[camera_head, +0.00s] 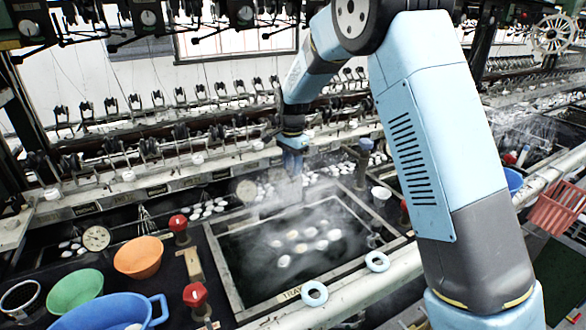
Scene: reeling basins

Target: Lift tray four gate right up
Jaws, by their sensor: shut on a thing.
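The tray (228,275) is a framed dark basin of steaming water with several white cocoons. Its front edge reads "TRAY", but I cannot read the number. My gripper (295,170) points down at the basin's far edge, at the end of my pale blue arm. It is shut on what appears to be the gate there. My fingers and the steam hide most of the gate, so I cannot tell how far up it is.
Red-knobbed posts (179,226) (195,297) stand left of the basin, near orange (139,256), green (75,290) and blue (105,316) bowls. A blue-topped post (365,146) and a white cup (381,194) stand right of my gripper.

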